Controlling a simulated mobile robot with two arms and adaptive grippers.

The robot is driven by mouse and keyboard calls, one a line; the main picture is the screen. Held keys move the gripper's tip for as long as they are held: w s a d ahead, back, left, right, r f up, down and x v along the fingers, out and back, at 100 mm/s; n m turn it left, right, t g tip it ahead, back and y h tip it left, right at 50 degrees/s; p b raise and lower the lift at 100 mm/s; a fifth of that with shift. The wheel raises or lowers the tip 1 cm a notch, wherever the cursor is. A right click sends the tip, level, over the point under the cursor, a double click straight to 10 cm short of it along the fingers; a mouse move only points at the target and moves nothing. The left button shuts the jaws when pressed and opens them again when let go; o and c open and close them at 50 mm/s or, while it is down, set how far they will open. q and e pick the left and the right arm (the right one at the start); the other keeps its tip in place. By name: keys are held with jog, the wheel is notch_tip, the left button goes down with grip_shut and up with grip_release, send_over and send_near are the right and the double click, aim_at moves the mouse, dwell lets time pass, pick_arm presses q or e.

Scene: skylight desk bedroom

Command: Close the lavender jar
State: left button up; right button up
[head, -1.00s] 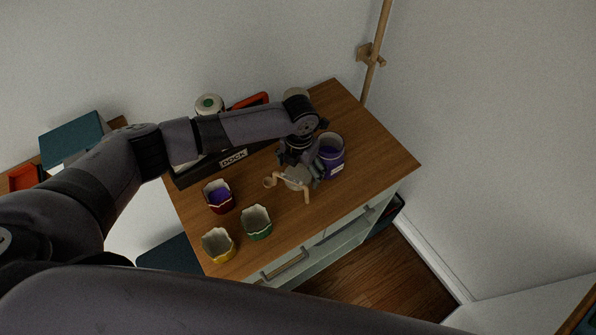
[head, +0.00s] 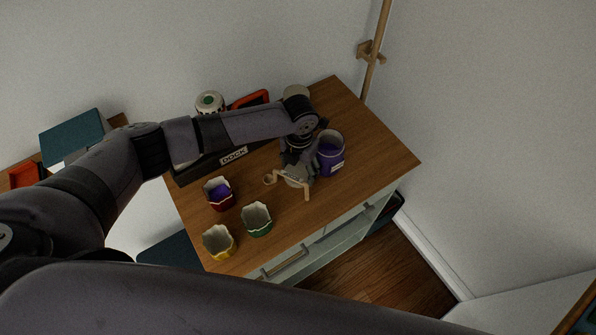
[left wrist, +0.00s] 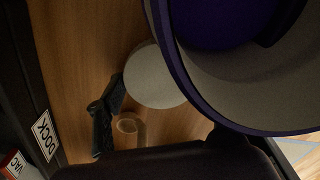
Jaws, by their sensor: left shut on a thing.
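The lavender jar (head: 331,160) is a purple tub with a white label, standing upright near the desk's right side. My left gripper (head: 296,172) points down just left of the jar, low over the desk. It is shut on what looks like a pale round lid (left wrist: 155,77), beside and below the jar's rim; the fingers partly hide the grip. My right gripper is out of view.
A tan bent piece (head: 304,191) with a small round end lies by the gripper. Red (head: 219,197), green (head: 257,220) and yellow (head: 218,243) cups stand at front left. A black DOCK box (head: 205,164) is behind. The desk's right part is clear.

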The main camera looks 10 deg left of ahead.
aim_at(299, 171)
pick_arm(q)
jog(key=shift+r, duration=0.15)
notch_tip(299, 171, up, 20)
jog(key=b, duration=0.4)
jog(key=shift+b, duration=0.3)
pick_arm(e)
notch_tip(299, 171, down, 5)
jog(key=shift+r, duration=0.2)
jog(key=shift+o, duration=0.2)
